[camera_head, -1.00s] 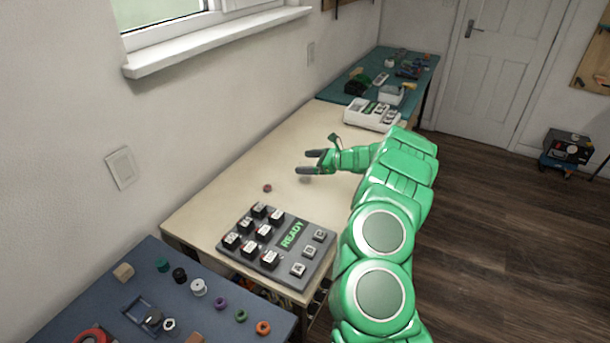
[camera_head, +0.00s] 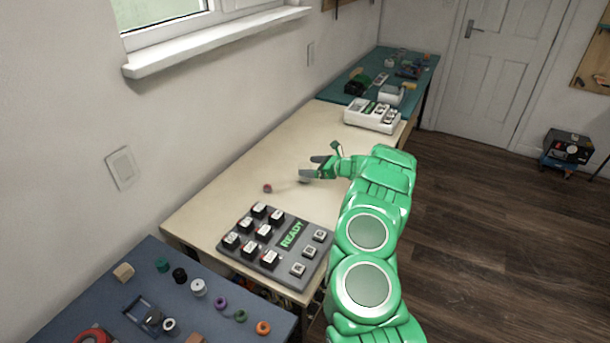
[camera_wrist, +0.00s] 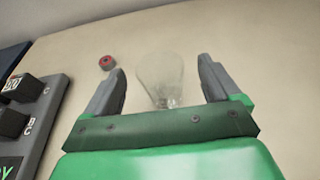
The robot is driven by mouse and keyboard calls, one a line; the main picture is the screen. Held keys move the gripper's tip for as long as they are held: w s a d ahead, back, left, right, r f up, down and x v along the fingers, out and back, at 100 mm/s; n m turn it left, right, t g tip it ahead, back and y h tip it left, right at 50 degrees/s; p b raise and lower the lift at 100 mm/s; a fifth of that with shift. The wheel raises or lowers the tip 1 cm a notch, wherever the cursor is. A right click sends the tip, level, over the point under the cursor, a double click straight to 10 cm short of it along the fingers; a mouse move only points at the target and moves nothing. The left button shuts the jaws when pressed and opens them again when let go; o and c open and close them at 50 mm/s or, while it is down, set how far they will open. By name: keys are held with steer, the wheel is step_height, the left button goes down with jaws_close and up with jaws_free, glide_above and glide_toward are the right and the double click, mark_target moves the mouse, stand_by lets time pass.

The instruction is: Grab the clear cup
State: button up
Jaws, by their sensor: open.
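The clear cup (camera_wrist: 161,78) is see-through and faint. In the wrist view it stands on the cream table between the two fingers of my gripper (camera_wrist: 160,88), with a gap visible on each side. My gripper is open and nothing is held. In the head view my gripper (camera_head: 314,167) is low over the middle of the cream table, and the cup is too faint there to make out clearly. Whether the fingers are level with the cup's walls is hard to tell.
A small red ring-like part (camera_head: 267,188) lies left of my gripper. A grey board with black modules (camera_head: 230,246) sits at the table's near end. A white tray (camera_head: 372,125) stands farther back.

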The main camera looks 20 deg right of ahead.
steer(key=shift+x, duration=1.45)
steer(key=c, duration=1.1)
steer(key=shift+r, duration=0.45)
steer(key=shift+s+a+r, duration=0.35)
steer(key=shift+s+r, duration=1.65)
steer(key=shift+s, duration=0.3)
steer(key=shift+s+a+r, duration=0.35)
steer(key=shift+s+r, duration=1.65)
steer(key=shift+s, duration=0.3)
steer(key=shift+s+a+r, duration=0.35)
steer(key=shift+s+r, duration=1.65)
steer(key=shift+s, duration=0.35)
